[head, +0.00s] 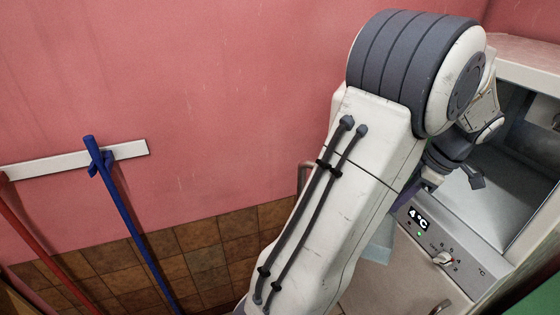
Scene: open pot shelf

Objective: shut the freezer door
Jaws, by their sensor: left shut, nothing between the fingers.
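The fridge-freezer (480,262) stands at the right, with a lit 4 °C display and a knob on its front strip. Its upper compartment (510,165) is open and shows a grey interior. My left arm crosses the middle of the view and hides much of the appliance's left side. My left gripper (474,178) is dark, shut and empty, in front of the open compartment; I cannot tell whether it touches anything. The freezer door is not clearly seen. My right gripper is not in view.
A closed pale lower panel (385,295) with a handle lies below the control strip. A white wall rail (128,150) holds a blue-handled tool (128,215); a red pole (32,230) stands at far left. A green surface (535,300) is at bottom right.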

